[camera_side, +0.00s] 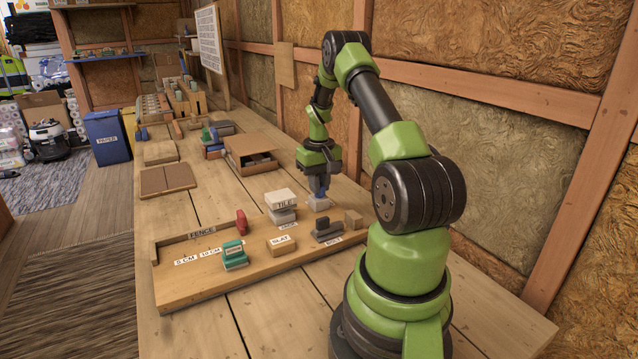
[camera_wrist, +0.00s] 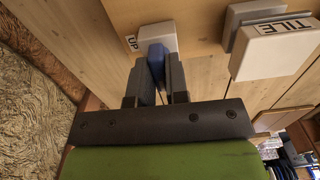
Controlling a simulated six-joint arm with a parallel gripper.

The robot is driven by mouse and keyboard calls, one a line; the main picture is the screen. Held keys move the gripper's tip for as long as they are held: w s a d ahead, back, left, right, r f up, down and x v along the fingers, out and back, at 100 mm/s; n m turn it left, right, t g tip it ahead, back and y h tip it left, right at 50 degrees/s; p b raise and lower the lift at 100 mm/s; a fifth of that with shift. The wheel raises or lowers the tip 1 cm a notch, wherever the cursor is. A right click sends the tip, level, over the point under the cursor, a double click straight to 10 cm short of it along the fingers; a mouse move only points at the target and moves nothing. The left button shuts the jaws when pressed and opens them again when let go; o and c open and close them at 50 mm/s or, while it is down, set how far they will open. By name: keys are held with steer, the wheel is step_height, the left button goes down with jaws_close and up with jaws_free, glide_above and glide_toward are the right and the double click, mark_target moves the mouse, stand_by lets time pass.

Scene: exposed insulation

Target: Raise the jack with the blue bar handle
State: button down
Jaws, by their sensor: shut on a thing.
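My gripper (camera_side: 319,181) points down over the board and is shut on the blue bar handle (camera_side: 321,188). The handle stands on a small pale block (camera_side: 318,204). In the wrist view my gripper's fingers (camera_wrist: 159,68) lie on both sides of the blue bar (camera_wrist: 155,60), with the white block (camera_wrist: 158,37) beyond and an "UP" label beside it. The jack (camera_side: 283,215), a grey block, is to the left of the handle and carries a white slab marked TILE (camera_side: 281,199). The slab (camera_wrist: 277,52) also shows at the right of the wrist view. The fingers hide part of the handle.
The wooden board (camera_side: 200,283) also carries a green block (camera_side: 235,255), a red piece (camera_side: 242,221), a wooden SLAT block (camera_side: 282,245) and a dark grey piece (camera_side: 326,231). An open wooden box (camera_side: 250,152) lies behind. The insulated wall (camera_side: 480,170) runs along the right.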

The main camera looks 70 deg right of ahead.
steer(key=shift+d, duration=0.1)
stand_by(0.5)
steer(key=c, duration=1.1)
jaws_free()
step_height(320, 180, up, 10)
steer(key=shift+f, duration=0.15)
